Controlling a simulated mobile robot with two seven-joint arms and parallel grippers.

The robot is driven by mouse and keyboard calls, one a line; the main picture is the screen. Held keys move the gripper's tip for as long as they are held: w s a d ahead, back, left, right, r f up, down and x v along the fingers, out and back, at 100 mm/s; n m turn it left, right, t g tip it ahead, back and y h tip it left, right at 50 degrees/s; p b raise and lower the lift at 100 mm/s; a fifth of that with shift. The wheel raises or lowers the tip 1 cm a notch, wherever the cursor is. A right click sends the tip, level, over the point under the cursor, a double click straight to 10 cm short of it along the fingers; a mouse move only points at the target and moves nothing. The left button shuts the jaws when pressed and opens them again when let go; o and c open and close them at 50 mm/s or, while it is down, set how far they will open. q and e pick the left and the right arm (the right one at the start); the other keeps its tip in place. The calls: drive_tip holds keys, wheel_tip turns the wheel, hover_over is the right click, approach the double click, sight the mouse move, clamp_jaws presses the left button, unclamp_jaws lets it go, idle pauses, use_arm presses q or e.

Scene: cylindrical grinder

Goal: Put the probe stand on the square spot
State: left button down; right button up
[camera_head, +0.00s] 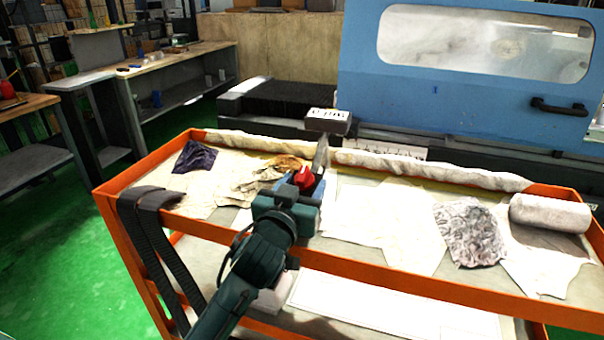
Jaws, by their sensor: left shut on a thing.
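My left gripper (301,186) reaches over the near rail of the orange cart. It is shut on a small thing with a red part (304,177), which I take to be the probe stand. A grey upright piece stands just beyond the red part, close to the cart's far edge; I cannot tell if it belongs to the held thing. The gripper hides most of the held thing, and I cannot tell whether it touches the cart top. I cannot make out a square spot for certain. My right gripper is not in view.
The orange cart (455,290) has cloths on top, a dark rag (194,156) at left, a patterned rag (468,234) and a white roll (550,213) at right. Behind it stand the blue grinder (400,90) and a dark block with a pale top (328,121). Workbenches stand at left.

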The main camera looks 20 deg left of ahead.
use_arm(q)
drive_tip(key=shift+r, duration=0.15)
drive_tip(key=c, duration=1)
unclamp_jaws()
drive_tip(key=shift+f, duration=0.55)
drive_tip(key=o, duration=0.5)
drive_tip(key=shift+r, duration=0.15)
